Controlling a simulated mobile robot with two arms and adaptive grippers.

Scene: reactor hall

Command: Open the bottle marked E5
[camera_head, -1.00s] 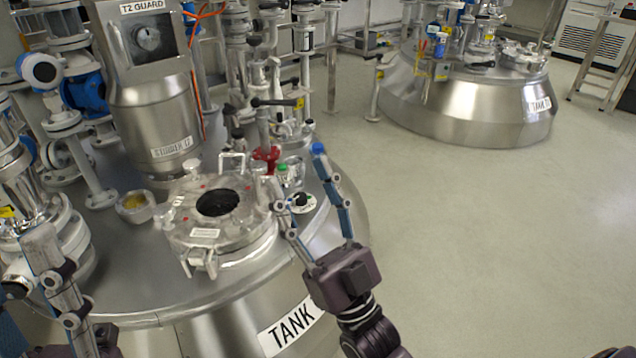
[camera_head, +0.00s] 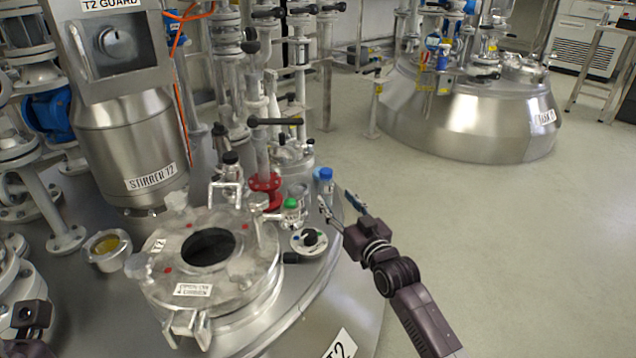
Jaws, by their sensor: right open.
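Two small capped bottles stand at the right rim of the near tank, behind the round hatch. One bottle has a blue cap (camera_head: 325,175). The other has a green cap (camera_head: 291,204) and stands to its left. I cannot read E5 on either. My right gripper (camera_head: 335,199) is open and empty, with its fingers just in front and to the right of the blue-capped bottle. I cannot tell whether they touch it. A dark part of my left gripper (camera_head: 30,315) shows at the lower left edge; its fingers are not clear.
The hatch (camera_head: 165,268) has an open dark hole and raised clamps. A red-flanged pipe (camera_head: 265,183) and a black-knobbed dial (camera_head: 309,241) stand near the bottles. The stirrer housing (camera_head: 120,130) rises at left. Open floor (camera_head: 480,230) lies right of the tank.

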